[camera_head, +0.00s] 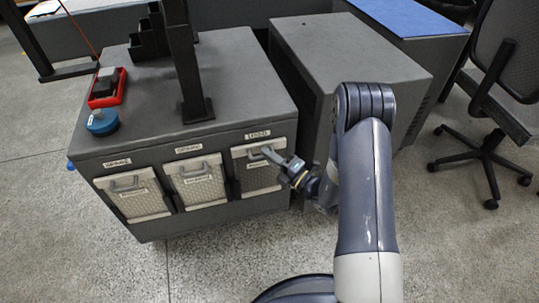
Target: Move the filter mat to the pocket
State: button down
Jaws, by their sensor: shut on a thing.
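Three beige panels with mesh faces and grey handles sit in a row of labelled pockets on the front of a grey cabinet (150,239). They look like filter mats: a left one (143,206), a middle one (205,189) and a right one (258,180). My gripper (275,157) is at the handle of the right filter mat and is shut on it. My gripper covers the right end of that handle. That mat appears to be in or just in front of the right pocket; I cannot tell how deep. The label words are too small to read.
On the cabinet top stand a red tray (106,88) with a dark object, a blue round item (101,122), a black post (188,70) and a black stepped holder (149,38). A grey block (345,50) stands right of the cabinet, and a chair (500,80) farther right. Front floor is clear.

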jog(key=shift+f, duration=0.35)
jog(key=c, duration=1.4)
grip_release()
jog(key=p+v, duration=0.2)
jog(key=v, duration=0.8)
jog(key=shift+s+d, duration=0.2)
jog(key=shift+d, duration=0.15)
jog(key=shift+w+a+f, duration=0.1)
jog(key=b+x, duration=0.2)
jog(key=x, duration=0.8)
jog(key=shift+w+a, duration=0.1)
jog(key=shift+a, duration=0.2)
jog(key=shift+r, duration=0.5)
